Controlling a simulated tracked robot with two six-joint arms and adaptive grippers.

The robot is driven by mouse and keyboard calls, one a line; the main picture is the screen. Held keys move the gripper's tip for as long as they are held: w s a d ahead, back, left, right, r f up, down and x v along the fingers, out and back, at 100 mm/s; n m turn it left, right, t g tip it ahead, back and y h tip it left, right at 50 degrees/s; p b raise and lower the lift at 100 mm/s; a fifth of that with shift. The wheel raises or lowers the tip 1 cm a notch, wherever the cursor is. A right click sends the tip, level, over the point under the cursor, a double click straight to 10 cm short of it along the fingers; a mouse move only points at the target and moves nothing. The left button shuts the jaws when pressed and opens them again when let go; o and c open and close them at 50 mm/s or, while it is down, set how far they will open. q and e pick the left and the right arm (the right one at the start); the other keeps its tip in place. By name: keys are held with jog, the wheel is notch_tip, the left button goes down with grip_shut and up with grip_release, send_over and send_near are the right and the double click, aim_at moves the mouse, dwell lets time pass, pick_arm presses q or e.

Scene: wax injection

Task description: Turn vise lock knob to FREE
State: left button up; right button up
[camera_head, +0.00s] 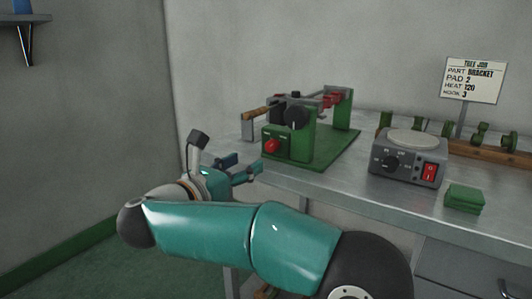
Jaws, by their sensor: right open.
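A green wax-injection fixture (328,150) stands on the left part of the metal bench. I cannot read any lock or FREE marking, so I cannot tell which one is the vise lock knob. My right gripper (248,166) is open and empty at the bench's left front edge, left of and a little below the red knob, apart from it. My left gripper is out of view.
A grey heater box (408,160) with a dial and red switch stands right of the fixture. Green pads (464,198) lie near the front edge. A rack (490,151) with green parts and a job sign (474,80) stand behind. Bare bench lies in front of the heater.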

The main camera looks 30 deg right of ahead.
aim_at(269, 149)
jog(key=x, duration=0.9)
jog(key=shift+w+d, duration=0.1)
jog(key=shift+d, duration=0.15)
jog(key=shift+c, duration=0.2)
grip_shut()
